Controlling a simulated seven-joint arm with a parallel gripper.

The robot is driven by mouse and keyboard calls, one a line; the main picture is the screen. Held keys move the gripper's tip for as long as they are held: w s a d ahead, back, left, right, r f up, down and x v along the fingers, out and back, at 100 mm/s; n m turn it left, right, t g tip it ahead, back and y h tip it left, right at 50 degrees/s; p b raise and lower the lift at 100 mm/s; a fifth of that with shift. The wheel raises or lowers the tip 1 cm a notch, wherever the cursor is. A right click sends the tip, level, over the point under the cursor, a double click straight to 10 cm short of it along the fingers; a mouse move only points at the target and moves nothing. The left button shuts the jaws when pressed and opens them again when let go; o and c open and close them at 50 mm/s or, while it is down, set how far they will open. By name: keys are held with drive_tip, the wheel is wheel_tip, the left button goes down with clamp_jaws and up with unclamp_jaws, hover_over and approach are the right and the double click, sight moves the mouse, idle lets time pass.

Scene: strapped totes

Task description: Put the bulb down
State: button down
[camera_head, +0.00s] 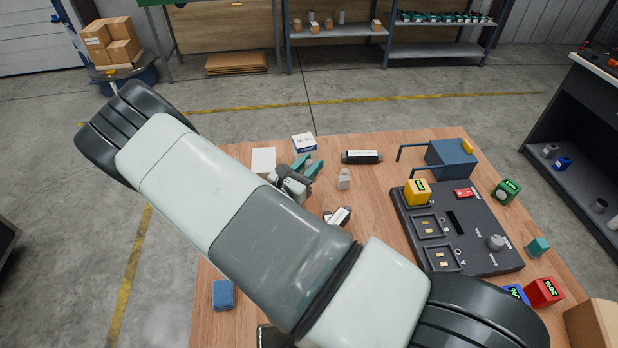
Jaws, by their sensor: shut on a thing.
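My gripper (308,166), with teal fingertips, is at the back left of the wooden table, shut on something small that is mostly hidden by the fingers. I take it to be the bulb, but its shape cannot be made out. I cannot tell whether it touches the table.
A white box (263,161) is close left of the gripper, and a labelled box (304,143) is behind it. A black cylinder (361,157) lies to the right. A dark panel (480,262) with sockets fills the table's right side. My arm hides the table's front middle.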

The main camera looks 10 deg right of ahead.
sight(309, 160)
wheel_tip(309, 160, up, 3)
drive_tip(key=shift+w+r, duration=0.1)
drive_tip(key=shift+w, duration=0.05)
drive_tip(key=w+r+n+t+y, duration=0.2)
drive_tip(key=w+r, duration=0.9)
drive_tip(key=w, duration=0.1)
wheel_tip(309, 160, down, 10)
drive_tip(key=shift+s+r, duration=0.15)
drive_tip(key=shift+r, duration=0.1)
drive_tip(key=shift+y, duration=0.4)
drive_tip(key=c, duration=0.8)
unclamp_jaws()
drive_tip(key=shift+f, duration=0.15)
drive_tip(key=shift+c, duration=0.2)
